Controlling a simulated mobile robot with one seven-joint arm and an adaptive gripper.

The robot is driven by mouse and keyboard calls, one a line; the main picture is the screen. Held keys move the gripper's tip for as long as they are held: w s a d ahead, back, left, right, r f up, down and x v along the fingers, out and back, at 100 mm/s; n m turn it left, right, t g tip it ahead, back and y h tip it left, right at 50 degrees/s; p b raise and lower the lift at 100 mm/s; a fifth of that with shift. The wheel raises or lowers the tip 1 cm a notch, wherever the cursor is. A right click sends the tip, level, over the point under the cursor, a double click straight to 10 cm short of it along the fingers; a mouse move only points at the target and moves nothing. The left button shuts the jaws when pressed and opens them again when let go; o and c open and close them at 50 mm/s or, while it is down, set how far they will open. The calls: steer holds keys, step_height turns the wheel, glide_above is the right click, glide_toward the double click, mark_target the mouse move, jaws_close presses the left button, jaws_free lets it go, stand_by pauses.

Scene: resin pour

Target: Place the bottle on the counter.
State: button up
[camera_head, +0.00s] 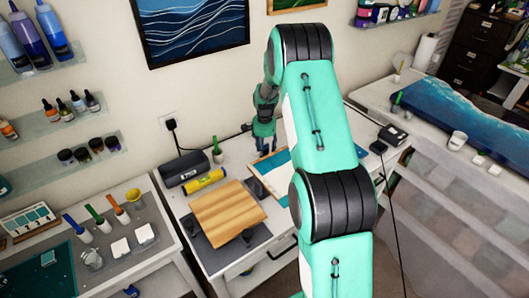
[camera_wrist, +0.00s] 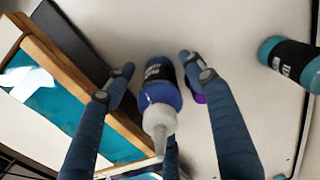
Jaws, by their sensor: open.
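A blue bottle (camera_wrist: 163,92) with a black label and a white nozzle cap is in the wrist view, its nozzle pointing toward the camera. My gripper (camera_wrist: 157,66) is open, with one finger on each side of the bottle and a visible gap at each side. In the head view, my gripper (camera_head: 264,147) is low over the far part of the white counter (camera_head: 238,158). The blue bottle cannot be made out there. A bit of purple shows behind the bottle in the wrist view; what it is cannot be told.
A teal bottle (camera_wrist: 290,62) lies at the right of the wrist view. A wood-edged teal and white panel (camera_wrist: 112,125) is at the left. In the head view, a wooden board (camera_head: 228,212), a yellow roll (camera_head: 203,182) and a dark box (camera_head: 184,167) occupy the counter left of my gripper.

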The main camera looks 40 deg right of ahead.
step_height(320, 180, up, 12)
steer(key=shift+f+p, duration=0.1)
steer(key=shift+p, duration=0.4)
stand_by(0.5)
steer(key=shift+a+r, duration=0.2)
steer(key=shift+r, duration=0.25)
steer(key=s+a+r+n+t, duration=0.1)
steer(key=s+a+r+n, duration=0.3)
steer(key=s+a+r, duration=0.55)
steer(key=s+a+r+n+t, duration=0.2)
steer(key=s+a+r+n, duration=0.3)
steer(key=a+r, duration=0.7)
steer(key=s+a+r+n+t, duration=0.1)
steer(key=s+a+n, duration=0.1)
steer(key=s, duration=0.7)
steer(key=s+a+r+n, duration=0.2)
steer(key=s+a, duration=0.3)
steer(key=s, duration=0.3)
steer(key=s+a+r+n+t, duration=0.1)
steer(key=s+a, duration=0.3)
steer(key=s, duration=0.5)
steer(key=shift+s+r+n+t, duration=0.35)
steer(key=shift+r+n, duration=0.3)
steer(key=shift+n, duration=0.25)
